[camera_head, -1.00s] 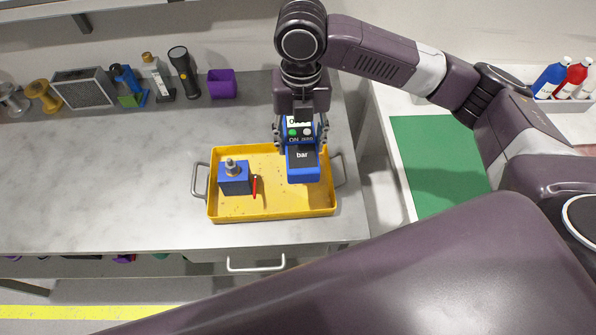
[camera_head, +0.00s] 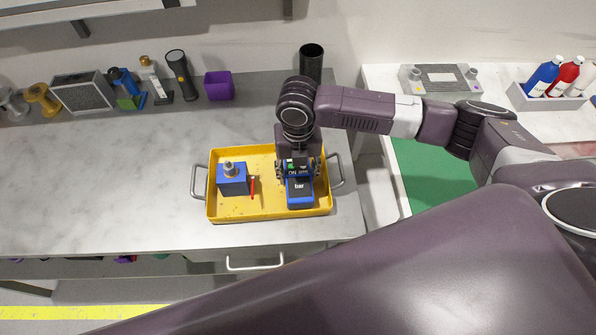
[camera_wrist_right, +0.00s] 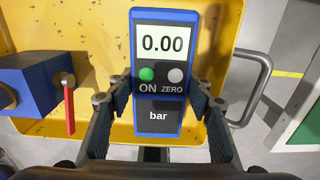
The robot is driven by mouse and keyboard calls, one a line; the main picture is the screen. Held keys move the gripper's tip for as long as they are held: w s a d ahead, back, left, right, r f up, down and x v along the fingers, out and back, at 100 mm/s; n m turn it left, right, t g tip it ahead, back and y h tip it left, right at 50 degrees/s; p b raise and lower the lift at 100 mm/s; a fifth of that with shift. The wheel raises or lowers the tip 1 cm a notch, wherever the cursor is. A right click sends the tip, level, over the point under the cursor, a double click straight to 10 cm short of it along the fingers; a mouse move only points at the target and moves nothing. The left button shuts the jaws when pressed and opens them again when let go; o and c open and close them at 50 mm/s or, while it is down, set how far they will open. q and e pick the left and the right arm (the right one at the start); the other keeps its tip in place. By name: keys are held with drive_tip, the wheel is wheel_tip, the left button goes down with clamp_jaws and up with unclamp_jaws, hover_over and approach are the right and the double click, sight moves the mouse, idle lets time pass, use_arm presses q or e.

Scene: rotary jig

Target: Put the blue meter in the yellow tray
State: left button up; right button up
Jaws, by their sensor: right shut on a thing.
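The blue meter (camera_head: 299,193) has a dark face marked "bar", and in the right wrist view (camera_wrist_right: 159,112) its display reads 0.00 above a green and a grey button. My right gripper (camera_head: 298,172) is shut on the meter, with a finger on each side of it. The meter is over the right part of the yellow tray (camera_head: 240,209), inside its outline in the head view. I cannot tell whether it touches the tray floor. The tray also shows behind the meter in the wrist view (camera_wrist_right: 80,28). My left gripper is not in view.
A blue block with a metal fitting (camera_head: 232,181) and a red lever (camera_head: 253,187) sits in the tray's left half. The bench left of the tray is clear.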

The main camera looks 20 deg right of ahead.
sight(298, 173)
drive_tip(key=shift+f, duration=0.1)
drive_tip(key=o, duration=1.3)
wheel_tip(298, 173, up, 12)
drive_tip(key=b, duration=0.2)
